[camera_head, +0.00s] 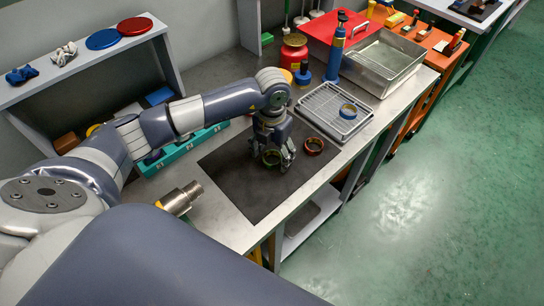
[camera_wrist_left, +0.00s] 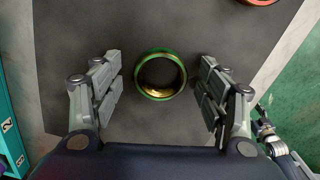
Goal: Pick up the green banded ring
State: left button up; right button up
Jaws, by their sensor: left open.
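The green banded ring (camera_wrist_left: 161,53) is a brass-coloured ring with green bands, lying on the black mat (camera_wrist_left: 210,25). In the left wrist view it sits between the two open fingers of my left gripper (camera_wrist_left: 160,88), with a gap on each side. In the head view the ring (camera_head: 271,158) shows beneath my left gripper (camera_head: 279,162), partly covered by its fingers. Whether the fingertips are down at the ring's height is hard to tell.
A red-brown ring (camera_head: 314,145) lies close by on the mat. A metal pipe fitting (camera_head: 180,198) lies at the mat's left, and a teal numbered holder (camera_head: 180,152) stands behind. The mat's front part is clear.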

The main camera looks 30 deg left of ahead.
pick_arm(q)
jog(key=shift+c, duration=1.4)
jog(key=c, duration=0.9)
pick_arm(e)
jog(key=shift+d, duration=0.65)
pick_arm(q)
jog(key=shift+r, duration=0.2)
pick_arm(e)
jog(key=shift+f, duration=0.15)
